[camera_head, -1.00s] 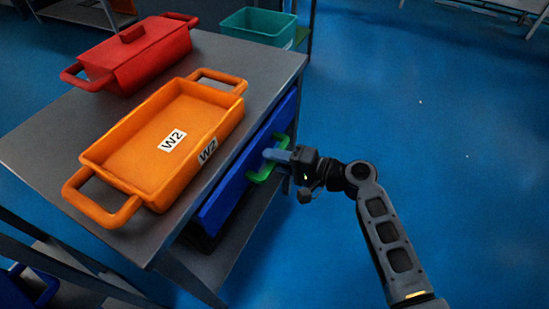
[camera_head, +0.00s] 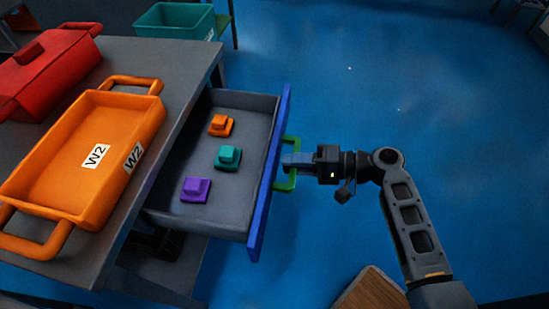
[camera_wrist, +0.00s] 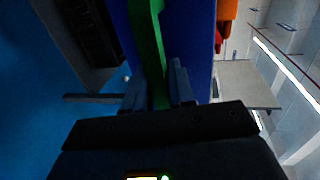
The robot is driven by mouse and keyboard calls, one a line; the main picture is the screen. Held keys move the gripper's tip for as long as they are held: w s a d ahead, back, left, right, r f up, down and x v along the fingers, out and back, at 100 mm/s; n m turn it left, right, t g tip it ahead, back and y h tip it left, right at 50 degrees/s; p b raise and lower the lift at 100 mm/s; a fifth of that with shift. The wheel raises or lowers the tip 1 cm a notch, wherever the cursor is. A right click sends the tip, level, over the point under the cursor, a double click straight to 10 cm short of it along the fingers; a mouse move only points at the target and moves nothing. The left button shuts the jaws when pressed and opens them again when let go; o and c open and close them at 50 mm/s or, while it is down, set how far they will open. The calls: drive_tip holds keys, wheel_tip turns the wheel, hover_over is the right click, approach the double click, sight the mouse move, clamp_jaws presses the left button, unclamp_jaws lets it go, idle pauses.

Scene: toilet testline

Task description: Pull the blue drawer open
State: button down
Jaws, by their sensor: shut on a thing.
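The blue drawer (camera_head: 268,175) stands well out from under the grey table in the head view, its grey inside showing. Its green handle (camera_head: 291,178) is on the outer face of the blue front. My gripper (camera_head: 290,162) is shut on the handle from the right. In the wrist view the green handle (camera_wrist: 157,70) runs between my two fingers (camera_wrist: 158,92), with the blue front (camera_wrist: 190,35) behind it. In the drawer lie an orange piece (camera_head: 221,125), a teal piece (camera_head: 228,157) and a purple piece (camera_head: 195,190).
On the table (camera_head: 180,58) are an orange tray (camera_head: 75,165) marked W2 and a red lidded box (camera_head: 45,70). A teal bin (camera_head: 175,22) stands behind. A brown wooden surface (camera_head: 370,290) is at the bottom. Blue floor to the right is clear.

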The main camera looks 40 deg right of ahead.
drive_tip(key=shift+s+d, duration=0.45)
drive_tip(key=shift+s, duration=0.1)
drive_tip(key=c, duration=1.1)
unclamp_jaws()
drive_tip(key=v, duration=0.7)
drive_tip(key=shift+s+d, duration=0.25)
drive_tip(key=shift+s, duration=0.05)
